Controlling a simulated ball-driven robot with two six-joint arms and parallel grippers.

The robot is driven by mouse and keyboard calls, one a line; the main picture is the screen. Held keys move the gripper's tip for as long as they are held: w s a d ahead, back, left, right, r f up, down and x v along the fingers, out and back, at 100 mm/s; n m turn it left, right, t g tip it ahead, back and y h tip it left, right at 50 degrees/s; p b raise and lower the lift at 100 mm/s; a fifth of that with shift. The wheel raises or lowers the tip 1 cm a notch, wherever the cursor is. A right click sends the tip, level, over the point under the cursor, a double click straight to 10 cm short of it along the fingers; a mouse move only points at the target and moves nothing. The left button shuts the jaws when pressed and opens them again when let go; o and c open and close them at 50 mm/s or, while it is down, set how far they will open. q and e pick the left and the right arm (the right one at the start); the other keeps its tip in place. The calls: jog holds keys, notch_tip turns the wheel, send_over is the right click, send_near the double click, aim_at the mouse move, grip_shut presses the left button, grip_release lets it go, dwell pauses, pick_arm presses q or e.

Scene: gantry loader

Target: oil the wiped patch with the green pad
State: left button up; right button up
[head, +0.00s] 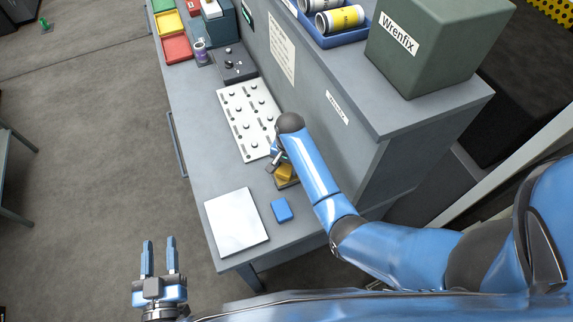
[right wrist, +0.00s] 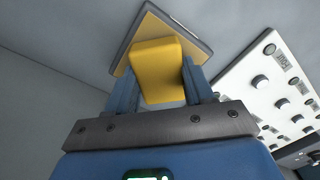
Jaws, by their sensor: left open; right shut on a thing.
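My right gripper (head: 279,163) is shut on a yellow pad (right wrist: 158,72), held between both fingers in the right wrist view. The yellow pad also shows in the head view (head: 285,172). It is at a shallow tray (right wrist: 191,36) with a grey rim and a tan inside; I cannot tell whether they touch. A blue pad (head: 282,210) lies on the bench in front of the tray. A white plate (head: 237,220) lies flat left of the blue pad; no wiped patch is clear on it. I see no green pad. My left gripper (head: 159,250) is open and empty, beyond the bench's left edge.
A white panel with several knobs (head: 247,115) lies on the bench (head: 202,128) behind the plate. A black control box (head: 235,64) and coloured bins (head: 177,48) stand further back. The raised shelf on the right carries a green Wrenfix box (head: 430,50) and a blue tray of cans (head: 349,41).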

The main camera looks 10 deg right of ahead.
aim_at(286, 167)
dwell(0.4)
notch_tip(286, 167, up, 5)
jog(key=p, duration=0.5)
jog(key=shift+f, duration=0.1)
jog(key=shift+r+p, duration=0.6)
jog(key=shift+r, duration=0.5)
jog(key=shift+f, duration=0.1)
